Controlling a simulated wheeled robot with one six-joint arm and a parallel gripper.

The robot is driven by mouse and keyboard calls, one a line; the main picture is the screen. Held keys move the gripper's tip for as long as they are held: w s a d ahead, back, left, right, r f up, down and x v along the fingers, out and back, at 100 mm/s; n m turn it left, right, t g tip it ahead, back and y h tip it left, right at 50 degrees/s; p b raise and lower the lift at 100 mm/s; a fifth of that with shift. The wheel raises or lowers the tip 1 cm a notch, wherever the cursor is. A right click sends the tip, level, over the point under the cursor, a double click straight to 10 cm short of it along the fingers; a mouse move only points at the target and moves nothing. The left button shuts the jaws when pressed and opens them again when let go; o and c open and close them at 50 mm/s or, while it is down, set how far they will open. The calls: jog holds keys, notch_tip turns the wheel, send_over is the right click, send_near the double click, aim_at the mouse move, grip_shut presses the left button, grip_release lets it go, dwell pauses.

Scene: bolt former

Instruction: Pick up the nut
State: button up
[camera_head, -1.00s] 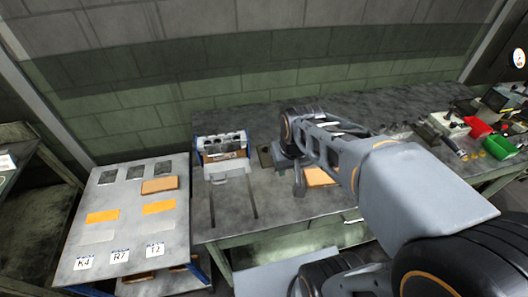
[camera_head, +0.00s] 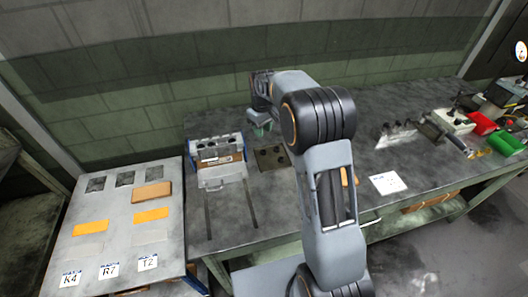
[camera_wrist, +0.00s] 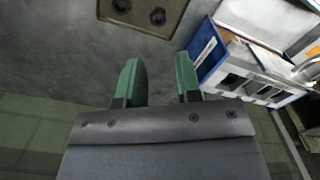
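A dark flat plate (camera_head: 272,158) lies on the bench, with small dark round spots on it. In the wrist view the plate (camera_wrist: 138,22) is at the top edge, partly cut off. Two dark ring-shaped pieces show on it, one at the left (camera_wrist: 121,6) and one at the right (camera_wrist: 158,16). They look like nuts or sockets; I cannot tell which. My gripper (camera_wrist: 160,82) has green fingers, spread apart with nothing between them. In the head view my gripper (camera_head: 260,130) is above the bench, just behind the plate.
A blue and white fixture (camera_head: 218,160) stands left of the plate; it also shows in the wrist view (camera_wrist: 245,80), close right of my fingers. A white card (camera_head: 387,183) lies on the bench at right. Red (camera_head: 481,123) and green (camera_head: 505,144) bins stand farther right.

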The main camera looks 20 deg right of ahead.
aim_at(263, 151)
notch_tip(263, 151, down, 10)
jog(key=shift+d+f+p, duration=0.15)
jog(key=shift+f+p, duration=0.1)
jog(key=shift+p, duration=0.5)
jog(key=shift+c, duration=0.4)
jog(key=c, duration=0.5)
jog(key=shift+r, duration=0.15)
